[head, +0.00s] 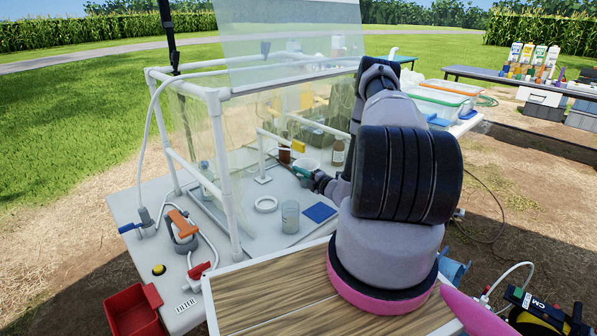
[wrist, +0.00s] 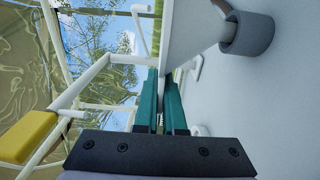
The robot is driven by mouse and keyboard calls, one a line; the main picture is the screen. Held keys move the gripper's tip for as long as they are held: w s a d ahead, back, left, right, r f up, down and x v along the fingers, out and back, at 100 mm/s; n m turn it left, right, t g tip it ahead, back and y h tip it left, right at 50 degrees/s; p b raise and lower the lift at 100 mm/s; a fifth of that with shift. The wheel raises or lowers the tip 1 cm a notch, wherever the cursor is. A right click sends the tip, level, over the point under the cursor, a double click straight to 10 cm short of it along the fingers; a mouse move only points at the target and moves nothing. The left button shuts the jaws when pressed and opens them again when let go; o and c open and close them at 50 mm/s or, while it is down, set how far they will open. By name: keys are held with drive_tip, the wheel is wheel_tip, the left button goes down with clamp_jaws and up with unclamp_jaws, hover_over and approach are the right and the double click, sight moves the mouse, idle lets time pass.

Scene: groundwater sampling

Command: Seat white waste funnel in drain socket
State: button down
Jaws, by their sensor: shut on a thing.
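The white funnel (head: 309,164) shows small at my gripper, partly hidden by the arm. In the wrist view a broad white surface (wrist: 185,35), likely the funnel's wall, runs up from between the teal fingers. My gripper (head: 302,172) is shut on it, and its fingers also show in the wrist view (wrist: 160,100). The funnel is over the rear part of the white table, and I cannot tell its exact height. A white ring (head: 265,204) lies flat on the table, left and nearer, apart from the funnel. It may be the drain socket, but I cannot tell for sure.
A clear beaker (head: 290,217) and a blue pad (head: 320,212) are near the white ring. White pipe framing (head: 222,150) with clear sheeting surrounds the work area. A grey cylindrical fitting (wrist: 247,33) shows in the wrist view.

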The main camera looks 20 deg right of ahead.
drive_tip(key=c, duration=0.9)
unclamp_jaws()
drive_tip(key=v, duration=1)
drive_tip(key=shift+s+d+f, duration=0.1)
drive_tip(key=shift+s+d, duration=0.05)
drive_tip(key=shift+s, duration=0.25)
